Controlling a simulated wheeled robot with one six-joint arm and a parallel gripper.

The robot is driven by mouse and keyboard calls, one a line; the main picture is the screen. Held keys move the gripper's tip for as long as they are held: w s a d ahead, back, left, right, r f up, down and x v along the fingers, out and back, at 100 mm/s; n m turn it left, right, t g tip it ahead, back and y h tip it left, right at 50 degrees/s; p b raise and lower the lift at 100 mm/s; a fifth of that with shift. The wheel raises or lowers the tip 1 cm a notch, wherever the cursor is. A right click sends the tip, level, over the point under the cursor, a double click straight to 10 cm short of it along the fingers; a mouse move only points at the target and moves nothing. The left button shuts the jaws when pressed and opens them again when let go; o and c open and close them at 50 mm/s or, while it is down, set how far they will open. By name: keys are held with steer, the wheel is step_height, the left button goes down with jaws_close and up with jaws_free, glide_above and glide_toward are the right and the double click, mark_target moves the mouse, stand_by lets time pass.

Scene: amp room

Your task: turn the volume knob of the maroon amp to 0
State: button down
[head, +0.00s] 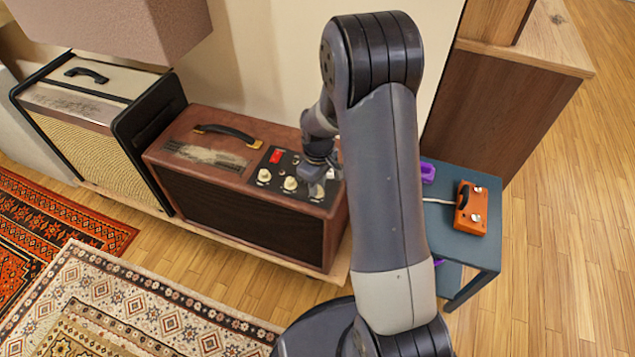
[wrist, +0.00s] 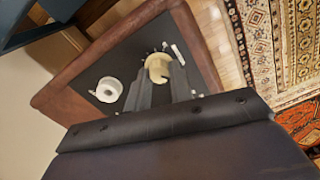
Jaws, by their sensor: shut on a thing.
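The maroon amp (head: 235,165) stands left of my arm, its black control panel (head: 268,168) at the right end of its top. Cream knobs (head: 290,184) line the panel's front edge, with a red switch (head: 276,156) behind them. My gripper (head: 316,180) reaches down onto the right part of the panel. In the wrist view its two grey fingers (wrist: 160,80) are closed around a cream knob (wrist: 157,68), one on each side. Another pale knob (wrist: 108,90) sits free to the left. I cannot read the labels or the pointer of the gripped knob.
A cream amp (head: 85,120) with black sides stands left of the maroon one. A blue side table (head: 445,235) at the right carries an orange pedal (head: 472,208) and a purple object (head: 428,172). Patterned rugs (head: 130,290) cover the floor at lower left.

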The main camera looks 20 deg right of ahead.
steer(key=shift+n, duration=0.5)
steer(key=c, duration=1.3)
jaws_free()
steer(key=shift+o, duration=0.2)
steer(key=shift+r, duration=0.1)
step_height(320, 180, up, 11)
steer(key=p, duration=0.2)
steer(key=shift+p, duration=0.35)
steer(key=shift+w+f, duration=0.1)
steer(key=shift+f, duration=0.1)
